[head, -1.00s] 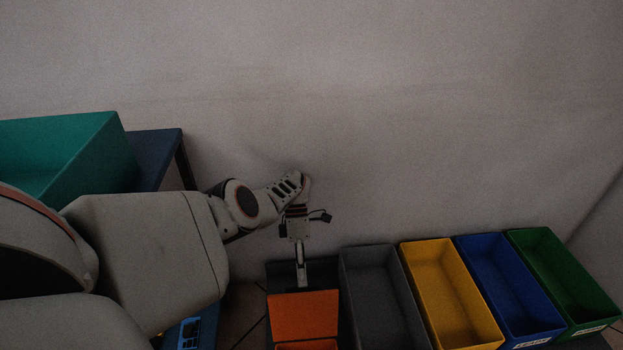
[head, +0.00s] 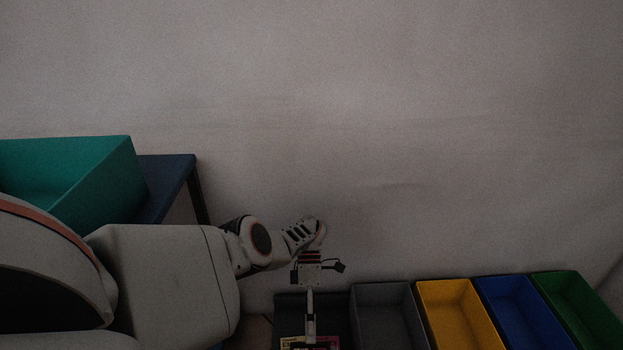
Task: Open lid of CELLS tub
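My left gripper (head: 310,338) points down over the leftmost dark bin (head: 340,312) of the row at the bottom of the head view. Its fingers show as one narrow shape, seen edge-on, so I cannot tell whether they are open or shut. At the fingertips, a yellow printed patch (head: 292,342) and a pink patch (head: 326,342) show at the picture's bottom edge. They are cut off, and I cannot tell what they belong to. No CELLS lettering is readable. My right gripper is not in view.
A grey bin (head: 384,294), a yellow bin (head: 452,290), a blue bin (head: 508,286) and a green bin (head: 560,281) stand to the right. A teal box (head: 118,175) sits on a dark blue table (head: 175,175) at left. A bare wall (head: 400,130) is behind.

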